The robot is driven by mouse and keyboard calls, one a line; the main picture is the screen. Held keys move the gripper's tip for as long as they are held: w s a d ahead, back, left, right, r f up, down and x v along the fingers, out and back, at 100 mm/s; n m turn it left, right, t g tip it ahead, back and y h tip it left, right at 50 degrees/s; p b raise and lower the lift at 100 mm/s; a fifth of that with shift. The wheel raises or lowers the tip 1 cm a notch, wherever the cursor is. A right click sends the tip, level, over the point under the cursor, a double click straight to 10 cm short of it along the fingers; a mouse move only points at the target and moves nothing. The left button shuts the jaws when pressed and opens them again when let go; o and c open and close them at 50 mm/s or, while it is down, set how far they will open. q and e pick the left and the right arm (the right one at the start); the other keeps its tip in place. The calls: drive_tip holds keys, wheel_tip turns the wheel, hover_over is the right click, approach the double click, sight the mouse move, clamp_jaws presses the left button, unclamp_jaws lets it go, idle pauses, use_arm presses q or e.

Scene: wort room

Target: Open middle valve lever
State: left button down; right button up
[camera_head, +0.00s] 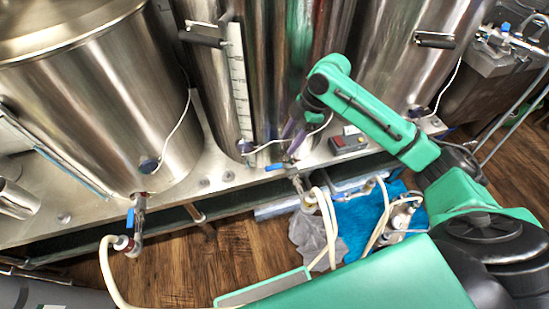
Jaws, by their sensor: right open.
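The middle valve (296,182) hangs under the front edge of the steel bench, below the middle tank, with a pale hose at its lower end. Its blue lever (275,167) points left, roughly along the bench edge. My right gripper (294,138) reaches down from my green right arm, just above and slightly right of the lever. Its purple fingers are open, and I see nothing between them. They appear apart from the lever, though the depth gap is hard to judge. My left gripper is out of view.
A left valve with a blue lever (130,218) sits under the large left tank (100,110). Hoses, a blue cloth (358,222) and a grey cloth (308,238) lie below.

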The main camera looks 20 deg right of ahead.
approach(273, 167)
drive_tip(key=shift+x, duration=1.05)
drive_tip(key=x, duration=0.5)
drive_tip(key=shift+a+f+b, duration=0.1)
drive_tip(key=shift+f+b, duration=0.05)
drive_tip(key=shift+b, duration=0.2)
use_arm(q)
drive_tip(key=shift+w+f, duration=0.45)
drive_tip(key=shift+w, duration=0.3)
use_arm(e)
drive_tip(key=shift+c, duration=0.6)
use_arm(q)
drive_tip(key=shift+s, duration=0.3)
use_arm(e)
clamp_jaws()
